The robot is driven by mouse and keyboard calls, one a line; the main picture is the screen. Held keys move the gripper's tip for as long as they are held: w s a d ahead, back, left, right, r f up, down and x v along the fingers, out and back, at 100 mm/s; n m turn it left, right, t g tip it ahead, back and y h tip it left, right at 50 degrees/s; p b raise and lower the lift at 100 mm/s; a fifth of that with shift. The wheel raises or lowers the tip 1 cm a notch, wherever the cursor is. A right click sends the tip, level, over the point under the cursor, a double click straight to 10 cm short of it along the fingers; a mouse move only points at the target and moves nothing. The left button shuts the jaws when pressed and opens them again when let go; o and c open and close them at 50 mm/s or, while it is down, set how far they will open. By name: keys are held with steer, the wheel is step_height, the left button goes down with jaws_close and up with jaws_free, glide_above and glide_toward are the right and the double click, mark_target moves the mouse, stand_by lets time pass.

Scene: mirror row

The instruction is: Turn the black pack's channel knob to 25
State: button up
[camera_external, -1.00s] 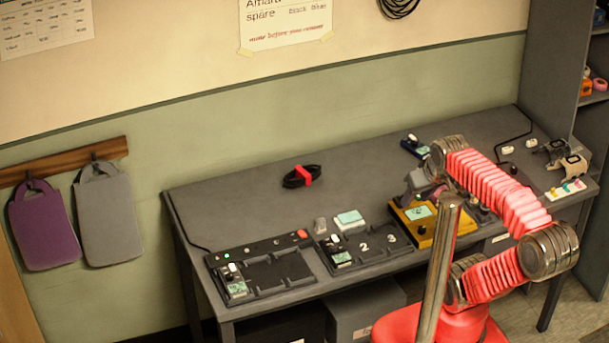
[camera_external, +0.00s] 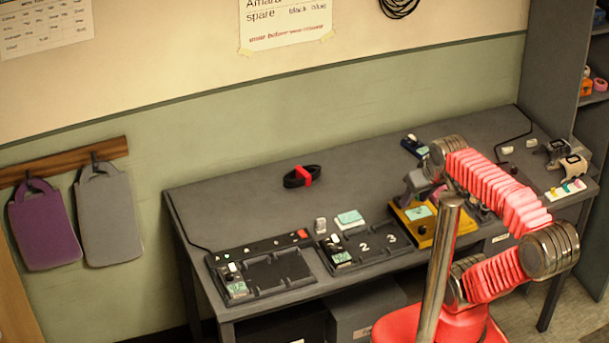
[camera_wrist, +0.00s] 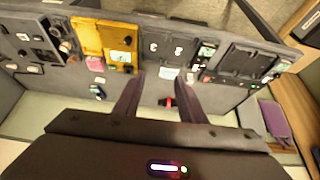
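A small black pack (camera_external: 237,285) with a lit pale screen and a light knob sits at the left end of the black tray (camera_external: 285,287). A similar dark pack (camera_external: 341,255) sits in the numbered tray (camera_external: 378,260), left of the 2 and 3. I cannot tell which one the task means, and the knob settings are too small to read. In the wrist view these packs show at the right (camera_wrist: 279,68) and right of centre (camera_wrist: 207,50). My gripper (camera_wrist: 161,78) is open and empty, its two fingers apart, away from both packs.
A yellow unit (camera_external: 418,228) with a screen stands right of the numbered tray, near my arm. A blue pack (camera_external: 411,145), a strapped black cable (camera_external: 302,176) and a pale block with a teal top (camera_external: 349,218) lie on the bench. The back left of the bench is clear.

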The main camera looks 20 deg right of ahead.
steer(key=w+a+f+n+g, duration=0.1)
steer(key=w+a+f+g, duration=0.1)
steer(key=a+f, duration=0.1)
steer(key=g, duration=0.4)
glide_above(333, 245)
step_height(333, 245, down, 4)
steer(key=shift+s+f+m, duration=0.1)
steer(key=shift+f+m, duration=0.05)
steer(key=shift+m, duration=0.45)
steer(key=shift+f, duration=0.1)
step_height(333, 245, down, 14)
steer(key=shift+r, duration=0.2)
stand_by(0.4)
